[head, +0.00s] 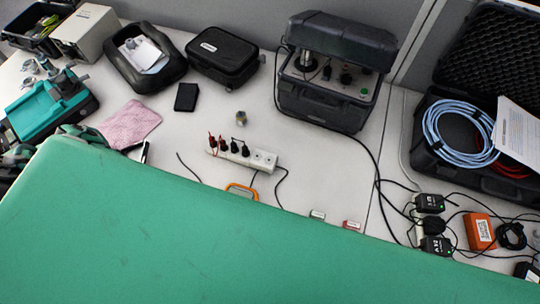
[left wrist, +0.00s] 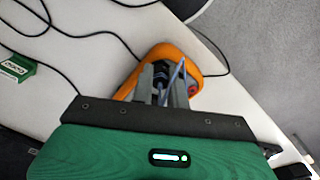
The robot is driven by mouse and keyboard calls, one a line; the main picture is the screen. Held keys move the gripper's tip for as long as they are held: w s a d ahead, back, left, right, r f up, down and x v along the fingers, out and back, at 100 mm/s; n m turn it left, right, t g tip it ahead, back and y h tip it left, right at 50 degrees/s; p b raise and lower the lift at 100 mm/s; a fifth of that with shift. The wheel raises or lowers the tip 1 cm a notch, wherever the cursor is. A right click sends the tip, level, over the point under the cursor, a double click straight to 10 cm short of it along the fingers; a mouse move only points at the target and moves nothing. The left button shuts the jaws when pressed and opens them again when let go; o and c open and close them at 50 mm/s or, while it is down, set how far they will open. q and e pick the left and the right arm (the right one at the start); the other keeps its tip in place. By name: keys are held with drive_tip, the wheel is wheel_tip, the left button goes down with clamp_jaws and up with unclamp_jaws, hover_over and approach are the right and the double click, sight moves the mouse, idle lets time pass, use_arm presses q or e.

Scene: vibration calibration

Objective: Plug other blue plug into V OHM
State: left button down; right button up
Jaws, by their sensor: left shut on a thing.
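The orange multimeter (left wrist: 207,68) lies on the white table in the left wrist view, with my left gripper (left wrist: 166,84) over it. The gripper's grey fingers are shut on a blue plug (left wrist: 180,69) with a thin bluish lead. I cannot tell whether the plug is in a socket, and the V OHM label is not readable. A red spot (left wrist: 193,89) shows on the multimeter beside the fingers. In the head view, only an orange edge of the multimeter (head: 241,187) shows; my large green arm part hides the rest and my left gripper.
A white power strip (head: 262,158) with red and black plugs lies just behind the multimeter. Black cables cross the table near it. A small green block (left wrist: 15,70) lies left of it in the wrist view. Black cases stand at the back; chargers (head: 431,204) lie at right.

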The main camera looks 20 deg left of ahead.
use_arm(q)
drive_tip(key=shift+f, duration=0.25)
idle(0.6)
drive_tip(key=c, duration=1.3)
unclamp_jaws()
drive_tip(key=shift+r, duration=0.1)
drive_tip(key=shift+a+r+p, duration=0.1)
drive_tip(key=shift+r+p, duration=2.3)
drive_tip(key=shift+r, duration=0.1)
